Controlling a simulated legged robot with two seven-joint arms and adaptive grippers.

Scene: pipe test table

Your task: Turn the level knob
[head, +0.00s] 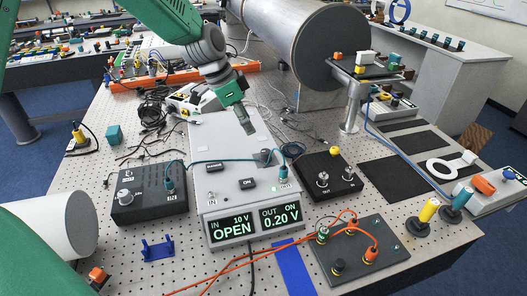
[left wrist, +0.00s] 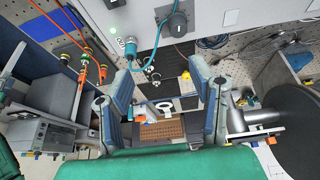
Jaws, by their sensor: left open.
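A light grey instrument box (head: 220,140) stands in the middle of the perforated table. Its front displays (head: 250,224) read "IN 10 V OPEN" and "OUT ON 0.20 V". A dark grey knob (head: 263,157) sits on its top panel, right of the RANGE button; I cannot read its label, so I cannot confirm it is the level knob. In the left wrist view a knob (left wrist: 178,22) shows on the grey panel near the top. My left gripper (head: 247,128) is above the box, behind and apart from the knob. Its fingers (left wrist: 161,70) are open and empty. My right gripper is not visible.
A teal cable (head: 225,162) arches over the box top beside the knob. Black boxes stand left (head: 147,192) and right (head: 325,175). A large metal pipe (head: 300,45) lies behind. Orange leads (head: 345,228) run to a dark board (head: 358,252) in front.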

